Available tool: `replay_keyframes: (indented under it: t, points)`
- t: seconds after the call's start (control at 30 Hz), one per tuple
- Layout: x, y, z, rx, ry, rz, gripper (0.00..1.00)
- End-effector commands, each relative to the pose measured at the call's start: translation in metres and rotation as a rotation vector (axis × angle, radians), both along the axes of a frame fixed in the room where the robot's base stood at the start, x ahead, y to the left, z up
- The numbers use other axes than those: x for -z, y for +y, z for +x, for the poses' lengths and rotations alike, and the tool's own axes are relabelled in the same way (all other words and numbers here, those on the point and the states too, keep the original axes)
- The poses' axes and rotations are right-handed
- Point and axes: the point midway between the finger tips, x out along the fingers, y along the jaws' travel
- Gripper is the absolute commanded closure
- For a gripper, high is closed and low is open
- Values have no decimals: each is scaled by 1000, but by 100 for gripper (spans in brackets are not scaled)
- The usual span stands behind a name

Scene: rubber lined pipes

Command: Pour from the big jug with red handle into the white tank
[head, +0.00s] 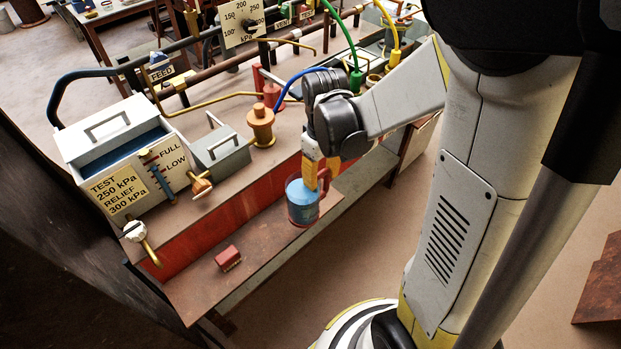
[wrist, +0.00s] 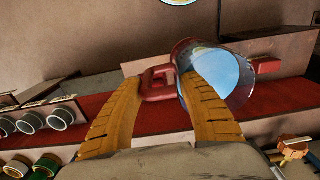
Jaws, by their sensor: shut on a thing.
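The big jug (head: 302,209) is clear with a red handle and holds blue liquid. It is at the front side of the bench, over the lower shelf, and looks roughly upright. My gripper (head: 318,178) is shut on the jug at its handle side. In the wrist view, the red handle (wrist: 158,84) lies between the yellow fingers of my gripper (wrist: 163,80), and the right finger overlaps the jug (wrist: 226,78). The white tank (head: 95,172) stands at the left end of the bench, its top open beside a raised lid, with blue liquid inside. The jug is apart from it.
A grey lidded box (head: 221,152) and a tan fitting (head: 262,125) stand on the bench between tank and jug. A white-knobbed valve (head: 135,232) sticks out in front of the tank. A small red block (head: 228,258) lies on the lower shelf. Pipes run behind.

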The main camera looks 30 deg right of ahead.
Motion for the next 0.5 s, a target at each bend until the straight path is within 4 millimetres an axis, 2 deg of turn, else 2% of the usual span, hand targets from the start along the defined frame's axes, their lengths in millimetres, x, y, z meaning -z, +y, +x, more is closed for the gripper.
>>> replay_keyframes:
  t: [0.5]
  points:
    - [-15, -21, -13, 0, 0, 0, 97]
